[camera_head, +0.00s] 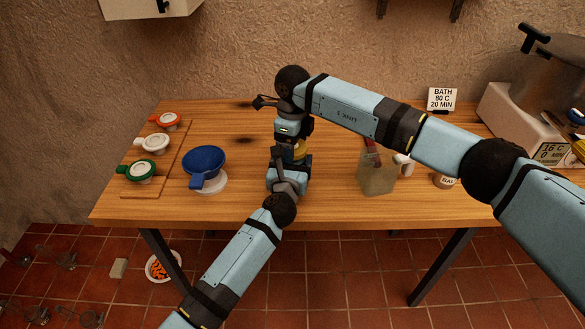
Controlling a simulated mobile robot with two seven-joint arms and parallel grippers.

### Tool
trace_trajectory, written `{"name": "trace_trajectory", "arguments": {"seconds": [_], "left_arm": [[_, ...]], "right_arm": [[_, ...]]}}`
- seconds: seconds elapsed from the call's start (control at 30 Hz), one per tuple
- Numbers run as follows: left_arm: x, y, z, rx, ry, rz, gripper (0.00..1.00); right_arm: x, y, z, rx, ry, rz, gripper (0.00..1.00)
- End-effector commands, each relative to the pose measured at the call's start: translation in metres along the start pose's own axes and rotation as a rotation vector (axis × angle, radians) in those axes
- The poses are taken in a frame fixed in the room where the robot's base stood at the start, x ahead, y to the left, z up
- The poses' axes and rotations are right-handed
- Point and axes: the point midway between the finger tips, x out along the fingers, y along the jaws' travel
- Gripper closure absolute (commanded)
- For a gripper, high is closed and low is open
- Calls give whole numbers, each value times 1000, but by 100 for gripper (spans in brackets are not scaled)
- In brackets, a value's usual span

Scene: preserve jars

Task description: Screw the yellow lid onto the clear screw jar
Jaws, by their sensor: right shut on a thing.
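A small patch of yellow (300,151), which looks like the yellow lid, shows between my two grippers near the middle of the table. My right gripper (291,143) comes down from above and is shut on it. My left gripper (290,167) is just below, low over the table. Its fingers are hidden behind its own wrist, so I cannot see whether it is open or shut. The clear screw jar cannot be made out; the grippers cover that spot.
A blue funnel (204,158) stands left of my grippers. Red (167,120), white (152,144) and green (140,170) lids lie on a board (180,150). Right are a greenish bag (377,178), a small labelled jar (444,182), a sign (441,99) and a large pot (555,75).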

Motion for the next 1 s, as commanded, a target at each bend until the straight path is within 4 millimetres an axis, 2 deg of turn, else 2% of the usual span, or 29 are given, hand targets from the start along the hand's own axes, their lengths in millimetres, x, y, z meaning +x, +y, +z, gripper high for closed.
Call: {"name": "trace_trajectory", "arguments": {"seconds": [0.03,0.07,0.13,0.17,0.47,0.57,0.8,1.0], "left_arm": [[0,0,0,1,0,1,87],[0,0,0,1,0,1,87],[0,0,0,1,0,1,87],[0,0,0,1,0,1,87],[0,0,0,1,0,1,87],[0,0,0,1,0,1,87],[0,0,0,1,0,1,87],[0,0,0,1,0,1,87]], "right_arm": [[0,0,0,0,0,0,51],[0,0,0,0,0,0,21],[0,0,0,0,0,0,5],[0,0,0,0,0,0,0],[-6,0,0,0,-1,0,0],[-19,-1,0,0,-2,-3,0],[-70,-1,0,0,-2,-3,0],[-105,0,0,0,-1,-2,0]]}}
